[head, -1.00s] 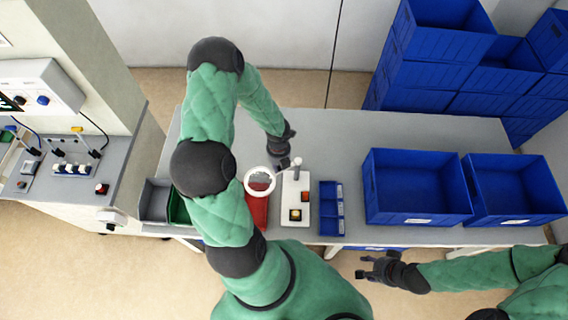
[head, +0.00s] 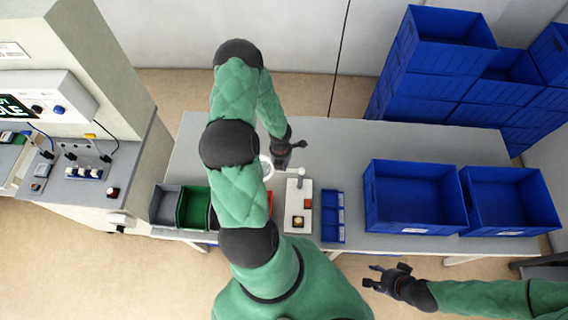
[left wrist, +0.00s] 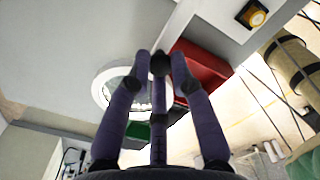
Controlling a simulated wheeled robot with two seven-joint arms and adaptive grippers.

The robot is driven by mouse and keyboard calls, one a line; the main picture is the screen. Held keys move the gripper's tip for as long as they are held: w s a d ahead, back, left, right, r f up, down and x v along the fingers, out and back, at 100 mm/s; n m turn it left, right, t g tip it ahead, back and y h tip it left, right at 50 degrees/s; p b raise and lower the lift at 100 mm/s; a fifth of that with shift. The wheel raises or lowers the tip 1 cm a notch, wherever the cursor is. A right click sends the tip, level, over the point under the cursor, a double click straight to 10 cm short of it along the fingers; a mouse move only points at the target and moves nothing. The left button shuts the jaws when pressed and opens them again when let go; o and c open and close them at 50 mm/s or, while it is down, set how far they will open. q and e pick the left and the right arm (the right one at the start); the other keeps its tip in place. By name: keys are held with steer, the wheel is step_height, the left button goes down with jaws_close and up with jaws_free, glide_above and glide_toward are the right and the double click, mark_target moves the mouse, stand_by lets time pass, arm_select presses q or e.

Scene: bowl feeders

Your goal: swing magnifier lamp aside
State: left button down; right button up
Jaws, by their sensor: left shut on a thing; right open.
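The magnifier lamp has a white ring head (head: 266,168) and a short post (head: 300,174) on a white control box (head: 297,208). My left arm partly hides the ring in the head view. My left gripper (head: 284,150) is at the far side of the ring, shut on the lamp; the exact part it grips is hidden. In the left wrist view its fingers (left wrist: 160,65) close together in front of the white ring (left wrist: 104,98). My right gripper (head: 385,278) is open and empty, in front of the table's near edge.
A red bin (left wrist: 203,68) is mostly hidden behind my left arm in the head view. Green (head: 194,206) and grey (head: 165,204) bins stand left of it. A small blue bin (head: 333,216) and large blue crates (head: 412,195) stand right. The table's back middle (head: 370,145) is clear.

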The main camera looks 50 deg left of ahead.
arm_select(q)
steer(key=shift+w+a, duration=0.1)
steer(key=c, duration=1.1)
jaws_free()
step_height(320, 180, up, 12)
stand_by(0.4)
